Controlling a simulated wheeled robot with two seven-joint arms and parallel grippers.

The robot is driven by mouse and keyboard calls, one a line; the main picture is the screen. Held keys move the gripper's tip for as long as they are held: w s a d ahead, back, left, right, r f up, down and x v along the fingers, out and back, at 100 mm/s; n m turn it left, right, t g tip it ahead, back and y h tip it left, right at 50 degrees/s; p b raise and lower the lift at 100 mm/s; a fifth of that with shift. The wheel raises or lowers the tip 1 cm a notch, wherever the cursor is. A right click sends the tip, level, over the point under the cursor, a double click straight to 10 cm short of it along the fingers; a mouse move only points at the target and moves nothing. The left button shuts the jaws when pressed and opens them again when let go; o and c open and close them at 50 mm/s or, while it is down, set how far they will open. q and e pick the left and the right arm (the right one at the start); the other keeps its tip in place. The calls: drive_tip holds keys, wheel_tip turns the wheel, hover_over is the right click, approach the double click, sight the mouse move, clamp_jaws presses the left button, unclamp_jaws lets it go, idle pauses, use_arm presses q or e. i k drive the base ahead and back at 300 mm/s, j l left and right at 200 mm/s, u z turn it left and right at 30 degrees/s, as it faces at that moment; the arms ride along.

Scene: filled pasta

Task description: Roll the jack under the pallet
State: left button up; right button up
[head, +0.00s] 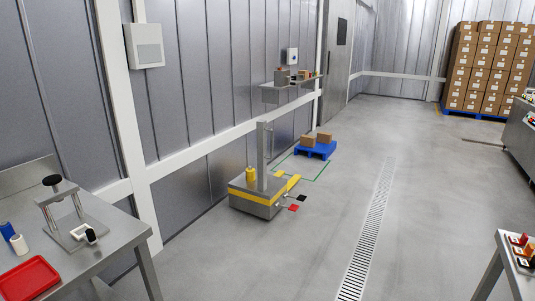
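The jack (257,202) stands on the floor left of centre, near the wall. It has a low grey body with a yellow band, an upright grey mast and a yellow knob-like part on top. Short yellow forks (291,182) show at its far right side, toward the pallet. A small blue pallet (316,151) with two cardboard boxes lies farther back along the wall. The forks appear apart from the pallet, with bare floor between. Neither of my grippers is in view.
A green floor outline (316,174) lies around the gap before the pallet. Black and red pads (294,208) stick out beside the jack. A wall shelf (289,87) hangs above. A steel table (94,257) stands front left. A drain grate (367,240) crosses open floor at right.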

sight(256, 193)
drive_tip(key=i+l+z, duration=0.15)
drive_tip(key=i+z, duration=0.55)
drive_tip(key=i, duration=0.25)
drive_tip(key=i+j+z, duration=0.1)
drive_tip(key=i+z, duration=0.25)
drive_tip(key=i, duration=0.15)
drive_tip(key=i+u, duration=0.15)
drive_tip(key=i, duration=0.35)
drive_tip(key=i+u, duration=0.15)
drive_tip(key=i, duration=0.35)
drive_tip(key=i+l+u, duration=0.15)
drive_tip(key=i, duration=0.35)
drive_tip(key=i+l+u, duration=0.15)
drive_tip(key=i, duration=0.35)
drive_tip(key=i+l+u, duration=0.1)
drive_tip(key=i, duration=0.4)
drive_tip(key=i+u, duration=0.4)
drive_tip(key=i+l+u, duration=0.35)
drive_tip(key=i, duration=0.15)
drive_tip(key=i+l+u, duration=0.25)
drive_tip(key=i+u, duration=0.15)
